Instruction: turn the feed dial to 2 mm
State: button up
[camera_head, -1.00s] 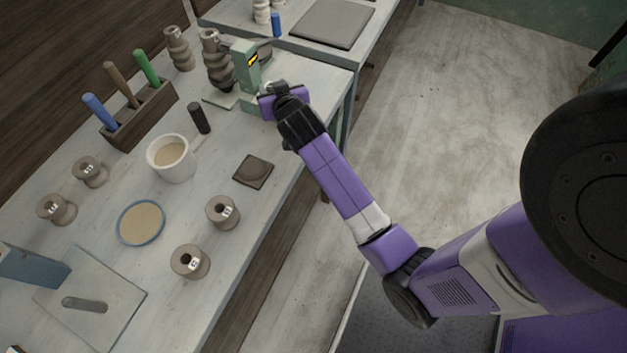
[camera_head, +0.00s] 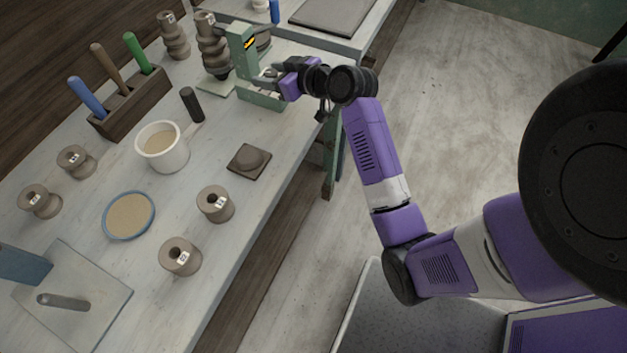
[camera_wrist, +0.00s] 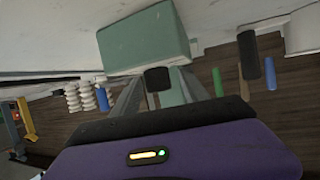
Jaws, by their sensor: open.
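The pale green machine (camera_head: 240,48) stands at the far end of the workbench, and its green body (camera_wrist: 146,40) fills the top middle of the wrist view. A short black knob (camera_wrist: 157,78), which looks like the feed dial, projects from it. My gripper (camera_head: 273,73) is at the machine's right side in the head view. In the wrist view its two fingers are apart, one on each side of the knob in the picture; I cannot tell whether they touch it. No scale or number is readable, and the knob is hidden in the head view.
A wooden rack (camera_head: 130,104) of coloured-handled tools, a dark cylinder (camera_head: 193,104), a white pot (camera_head: 162,147) and several clay spools stand left of and nearer than the machine. A second table (camera_head: 290,38) lies behind. Open floor is to the right.

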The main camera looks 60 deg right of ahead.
jog(key=shift+s+f+n+y, duration=0.1)
jog(key=shift+s+n+y, duration=0.15)
jog(key=shift+n+y, duration=0.05)
jog(key=s+d+r+m+t+h, duration=0.1)
jog(key=s+d+r+m+h, duration=0.2)
jog(key=s+r+m+h, duration=0.35)
jog(key=s+a+f+n+y, duration=0.1)
jog(key=s+a, duration=0.4)
jog(key=a, duration=0.3)
jog(key=s+a+f+n+t+y, duration=0.1)
jog(key=s+a+n, duration=0.1)
jog(key=s+a, duration=0.3)
jog(key=s+a+f+n+t+y, duration=0.1)
jog(key=s+a, duration=0.4)
jog(key=a, duration=0.8)
jog(key=shift+f+b, duration=0.15)
jog(key=shift+b, duration=0.25)
jog(key=shift+d, duration=0.1)
